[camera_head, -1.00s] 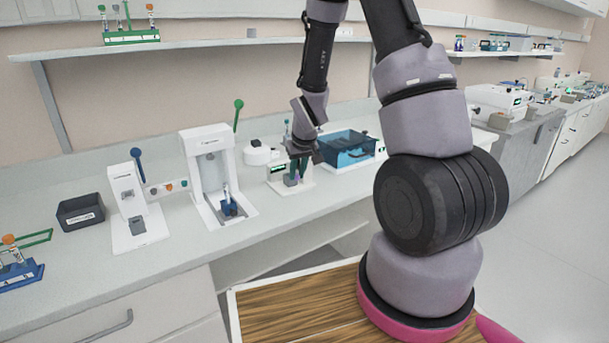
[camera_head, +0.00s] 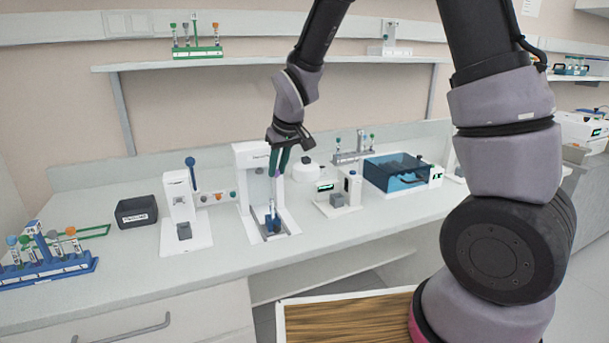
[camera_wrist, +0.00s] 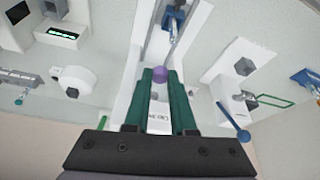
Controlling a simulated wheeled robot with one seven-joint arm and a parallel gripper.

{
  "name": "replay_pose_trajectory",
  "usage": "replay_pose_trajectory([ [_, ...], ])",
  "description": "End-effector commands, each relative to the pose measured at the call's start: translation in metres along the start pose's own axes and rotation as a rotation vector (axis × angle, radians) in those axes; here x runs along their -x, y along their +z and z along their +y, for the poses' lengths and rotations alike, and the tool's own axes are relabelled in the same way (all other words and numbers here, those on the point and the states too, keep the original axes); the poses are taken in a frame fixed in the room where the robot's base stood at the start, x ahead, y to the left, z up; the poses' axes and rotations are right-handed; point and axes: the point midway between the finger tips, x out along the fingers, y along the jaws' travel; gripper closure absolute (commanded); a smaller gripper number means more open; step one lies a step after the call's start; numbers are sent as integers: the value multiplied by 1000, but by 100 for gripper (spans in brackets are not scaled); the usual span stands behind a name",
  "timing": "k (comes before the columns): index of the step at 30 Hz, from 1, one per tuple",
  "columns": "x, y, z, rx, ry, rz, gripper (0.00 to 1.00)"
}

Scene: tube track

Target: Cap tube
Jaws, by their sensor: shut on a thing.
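My gripper (camera_head: 277,170) is shut on a small purple cap (camera_wrist: 160,73), held between its green fingertips. The cap shows only as a small purple spot in the head view. The gripper points down in front of a tall white device (camera_head: 249,161). A clear tube (camera_wrist: 175,32) stands in a blue holder (camera_head: 272,223) on that device's base. The holder also shows at the top of the wrist view (camera_wrist: 174,17). In the head view the cap appears above the tube, with a gap between them.
A white device with a blue lever (camera_head: 180,215) stands to the left, with a black box (camera_head: 137,212) beyond it. A white device with a display (camera_head: 328,203) and a blue-lidded box (camera_head: 398,172) stand to the right. A blue tube rack (camera_head: 45,268) is at far left.

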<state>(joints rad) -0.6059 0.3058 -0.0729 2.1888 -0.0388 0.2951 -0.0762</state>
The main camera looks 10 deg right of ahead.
Motion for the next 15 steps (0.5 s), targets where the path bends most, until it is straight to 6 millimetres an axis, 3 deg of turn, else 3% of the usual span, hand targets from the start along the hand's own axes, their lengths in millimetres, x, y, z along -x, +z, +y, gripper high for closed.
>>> replay_pose_trajectory([
  [6,7,-3,-19,30,-13,0,100],
  [15,-15,7,-19,30,-13,-2,100],
])
